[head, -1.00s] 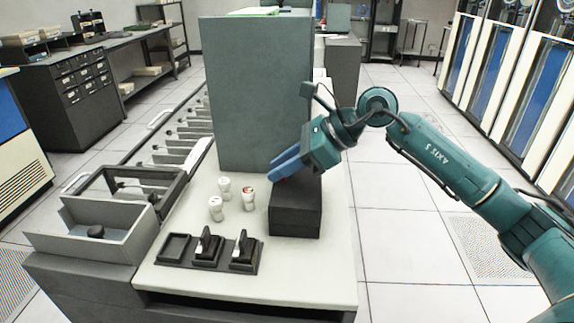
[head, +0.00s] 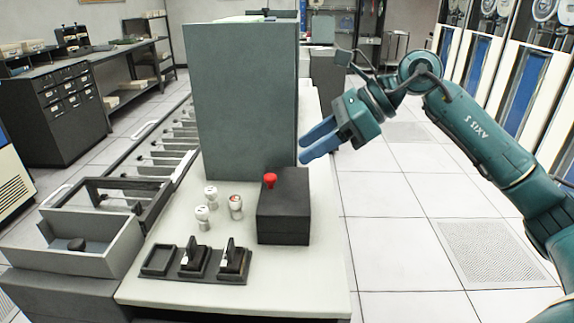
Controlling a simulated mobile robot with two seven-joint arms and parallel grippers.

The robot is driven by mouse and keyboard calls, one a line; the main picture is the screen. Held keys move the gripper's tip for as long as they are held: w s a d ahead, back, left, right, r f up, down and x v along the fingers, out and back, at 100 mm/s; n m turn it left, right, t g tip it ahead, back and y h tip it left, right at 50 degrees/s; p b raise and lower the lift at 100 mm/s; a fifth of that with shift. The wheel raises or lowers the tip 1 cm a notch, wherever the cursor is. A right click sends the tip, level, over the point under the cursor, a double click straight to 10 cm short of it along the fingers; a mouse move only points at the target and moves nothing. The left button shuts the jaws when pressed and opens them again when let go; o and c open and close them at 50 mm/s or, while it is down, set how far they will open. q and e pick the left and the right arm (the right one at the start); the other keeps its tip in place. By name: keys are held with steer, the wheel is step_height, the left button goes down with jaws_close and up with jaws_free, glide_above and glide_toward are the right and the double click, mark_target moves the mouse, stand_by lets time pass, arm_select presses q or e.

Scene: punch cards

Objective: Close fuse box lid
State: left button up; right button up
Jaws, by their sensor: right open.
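The fuse box is most likely the black box (head: 284,212) on the white worktop, in front of the tall grey-green cabinet. Its top looks flat and covered, so its lid appears down. A red knob (head: 270,181) shows at the box's top left back edge. My right gripper (head: 303,147) is open and empty, with blue fingers pointing left. It is above and behind the box to the right, next to the cabinet's right edge, and looks apart from the box. My left gripper is not in view.
The tall cabinet (head: 243,95) stands right behind the box. Several white fuse-like pieces (head: 203,214) stand left of it. A black holder (head: 196,262) with two upright pieces lies in front. An open drawer (head: 85,243) is at left. The floor to the right is clear.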

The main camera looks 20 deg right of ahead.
steer(key=v, duration=0.3)
steer(key=shift+s+d+r, duration=0.1)
steer(key=shift+d+r, duration=0.15)
stand_by(0.4)
